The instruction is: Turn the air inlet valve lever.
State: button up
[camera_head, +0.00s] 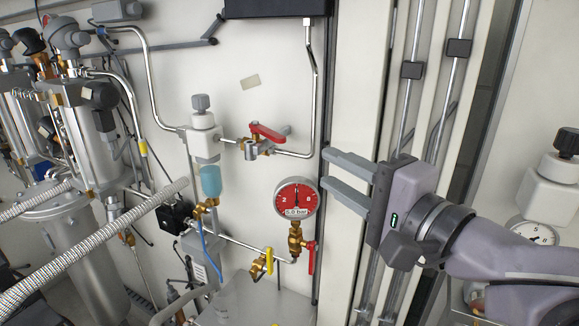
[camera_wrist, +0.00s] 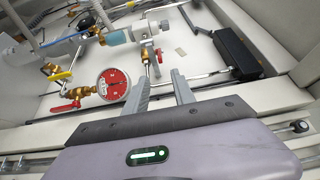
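A red valve lever (camera_head: 267,132) sits on a brass valve on the upper pipe, at the middle of the head view. In the wrist view this lever (camera_wrist: 158,55) shows just beyond the gap between my fingertips. A second red lever (camera_head: 311,257) hangs below the round red gauge, and a yellow lever (camera_head: 269,261) is beside it. Which one is the air inlet valve lever is not labelled. My gripper (camera_head: 324,169) is open and empty, right of the upper lever and apart from it. Its fingers (camera_wrist: 160,72) point toward the panel.
The red-faced gauge (camera_head: 296,200) is left of and below my fingertips. A filter with a blue bowl (camera_head: 211,180) stands left of the upper valve. Steel pipe (camera_head: 312,90) runs up the panel. A dark box (camera_wrist: 237,53) is on the panel's right in the wrist view.

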aim_at(267, 134)
jog(key=shift+v, duration=1.05)
jog(key=shift+w, duration=0.3)
jog(key=c, duration=0.4)
jog(key=w+n+g+y, duration=0.1)
jog(key=w, duration=0.2)
jog(key=w+d+n+g+y, duration=0.1)
jog(key=w, duration=0.2)
jog(key=w+n+y+b, duration=0.1)
jog(key=w, duration=0.3)
jog(key=shift+d+g+y, duration=0.3)
jog(key=shift+g+y, duration=0.1)
grip_shut()
jog(key=p+x, duration=0.2)
jog(key=x, duration=0.7)
jog(key=shift+s+a, duration=0.2)
jog(key=shift+a, duration=0.3)
jog(key=shift+r, duration=0.1)
